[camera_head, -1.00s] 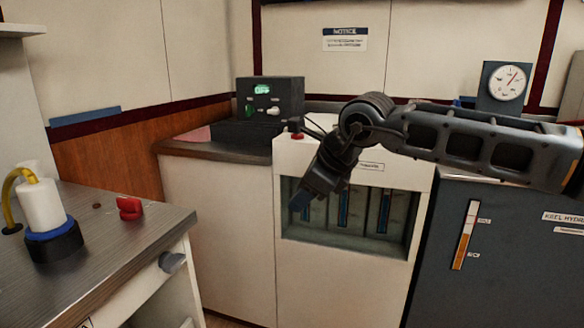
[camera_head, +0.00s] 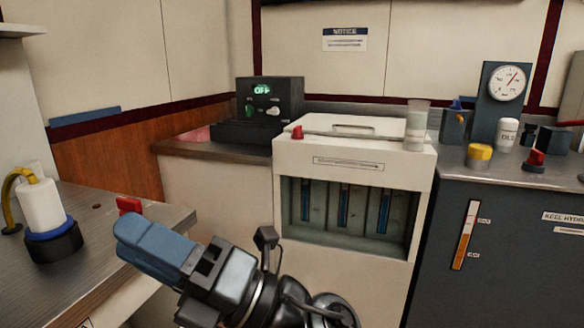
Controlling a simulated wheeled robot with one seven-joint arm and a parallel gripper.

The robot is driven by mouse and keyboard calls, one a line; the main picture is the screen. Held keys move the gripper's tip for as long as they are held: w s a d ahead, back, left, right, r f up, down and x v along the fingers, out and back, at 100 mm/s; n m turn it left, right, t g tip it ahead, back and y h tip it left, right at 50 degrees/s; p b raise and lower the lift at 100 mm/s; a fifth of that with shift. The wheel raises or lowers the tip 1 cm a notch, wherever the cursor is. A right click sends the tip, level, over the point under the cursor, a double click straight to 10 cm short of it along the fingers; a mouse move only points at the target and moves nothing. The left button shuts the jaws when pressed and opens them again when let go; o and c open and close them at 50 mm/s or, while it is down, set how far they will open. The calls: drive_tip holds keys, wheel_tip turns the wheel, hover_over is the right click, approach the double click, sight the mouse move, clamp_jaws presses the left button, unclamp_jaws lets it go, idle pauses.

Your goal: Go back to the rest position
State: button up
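My gripper (camera_head: 128,238) is low in the head view, over the front edge of the left counter. Its blue-grey fingers point left and look close together. I cannot tell whether a gap lies between them. No held object shows. The fingertips are just below a red valve handle (camera_head: 129,205) in the picture. I cannot tell whether they touch it. My forearm runs out of the bottom of the view.
A white bottle (camera_head: 42,205) with a yellow tube stands on the left counter (camera_head: 100,260). A white cabinet (camera_head: 350,150) with blue columns stands mid-view. A black box (camera_head: 270,95) reads OFF. A gauge (camera_head: 507,83), yellow-topped jar (camera_head: 479,155) and white bottle (camera_head: 507,134) stand at right.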

drive_tip(key=s+d+f+m+t+h, duration=0.3)
drive_tip(key=d+f+m+t+h, duration=0.25)
drive_tip(key=m, duration=0.45)
drive_tip(key=s+d+f+m+t+h, duration=0.25)
drive_tip(key=d+m+t+h, duration=0.25)
drive_tip(key=d+m+t, duration=0.4)
drive_tip(key=s+d+f+m+t+h, duration=0.35)
drive_tip(key=m+t+h, duration=0.25)
drive_tip(key=m, duration=0.5)
drive_tip(key=s+d+f+m+g+h, duration=0.4)
drive_tip(key=s+d+f+m, duration=0.1)
drive_tip(key=s+d, duration=0.5)
drive_tip(key=s+d+f+m+g+h, duration=0.4)
drive_tip(key=s+d+f, duration=0.3)
drive_tip(key=s, duration=0.4)
wheel_tip(320, 180, up, 18)
drive_tip(key=d+p, duration=0.1)
drive_tip(key=p, duration=1.5)
drive_tip(key=shift+s+p, duration=0.25)
drive_tip(key=shift+p, duration=0.05)
drive_tip(key=shift+o, duration=0.4)
drive_tip(key=shift+y, duration=0.25)
